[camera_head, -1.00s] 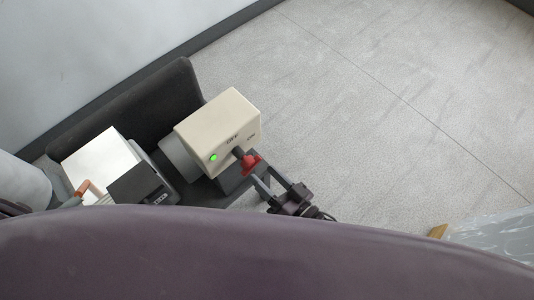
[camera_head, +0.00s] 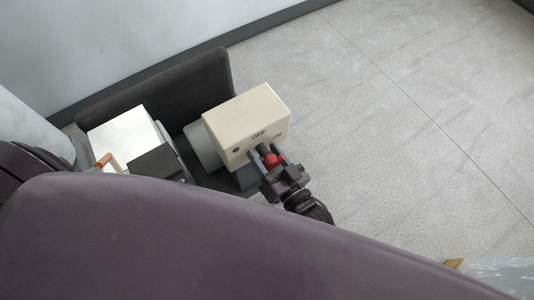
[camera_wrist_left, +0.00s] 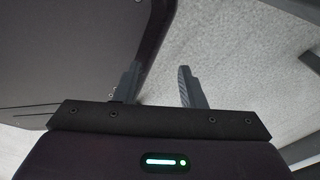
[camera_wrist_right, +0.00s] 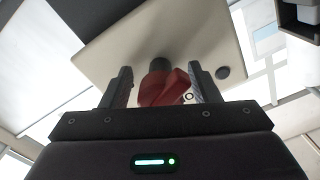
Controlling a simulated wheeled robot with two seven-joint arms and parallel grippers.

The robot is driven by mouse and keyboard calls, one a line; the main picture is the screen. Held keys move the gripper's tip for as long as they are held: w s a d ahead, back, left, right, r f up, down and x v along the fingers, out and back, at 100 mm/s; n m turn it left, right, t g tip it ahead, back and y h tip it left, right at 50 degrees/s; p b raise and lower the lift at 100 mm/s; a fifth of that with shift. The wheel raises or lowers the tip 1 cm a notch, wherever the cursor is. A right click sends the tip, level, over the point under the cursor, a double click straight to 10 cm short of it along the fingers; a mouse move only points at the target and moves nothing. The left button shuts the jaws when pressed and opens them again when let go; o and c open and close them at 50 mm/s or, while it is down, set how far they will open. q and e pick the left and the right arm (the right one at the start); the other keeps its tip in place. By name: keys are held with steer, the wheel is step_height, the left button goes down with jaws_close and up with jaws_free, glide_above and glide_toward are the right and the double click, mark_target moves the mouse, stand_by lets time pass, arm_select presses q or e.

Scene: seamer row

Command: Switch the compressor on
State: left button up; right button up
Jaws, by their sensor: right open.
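The compressor's cream switch box (camera_head: 245,115) has OFF and ON lettered on its front. A round lamp (camera_head: 236,150) left of the lettering is dark; it also shows unlit in the right wrist view (camera_wrist_right: 223,72). A red knob (camera_head: 272,160) on a dark shaft sticks out below the lettering. My right gripper (camera_head: 266,152) is open, with its fingers on either side of the knob. In the right wrist view the red knob (camera_wrist_right: 163,88) lies between the fingers, with gaps at both sides. My left gripper (camera_wrist_left: 158,68) is open and empty, seen only in its wrist view.
A white box (camera_head: 122,132) with a dark block (camera_head: 155,162) and an orange handle (camera_head: 105,160) stands left of the switch box. A dark panel (camera_head: 190,80) and a wall are behind.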

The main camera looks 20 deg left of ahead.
mark_target(275, 168)
steer(key=c, duration=1)
steer(key=shift+o, duration=0.2)
steer(key=m+p, duration=0.1)
steer(key=p, duration=0.1)
steer(key=m+p, duration=0.1)
steer(key=m, duration=0.1)
steer(key=shift+r+p, duration=0.35)
steer(key=shift+p, duration=0.05)
steer(key=shift+f+m+p, duration=0.3)
steer(key=shift+m+p, duration=0.3)
steer(key=shift+m, duration=0.5)
arm_select(q)
steer(key=r, duration=0.2)
steer(key=s+r, duration=0.1)
steer(key=r, duration=0.1)
steer(key=shift+s+r, duration=0.1)
steer(key=shift+r, duration=0.25)
arm_select(e)
steer(key=shift+f, duration=0.1)
steer(key=o, duration=1)
steer(key=shift+c, duration=0.2)
arm_select(q)
steer(key=shift+f, duration=0.15)
arm_select(e)
steer(key=v, duration=0.7)
steer(key=shift+s+d, duration=0.25)
steer(key=shift+d, duration=0.05)
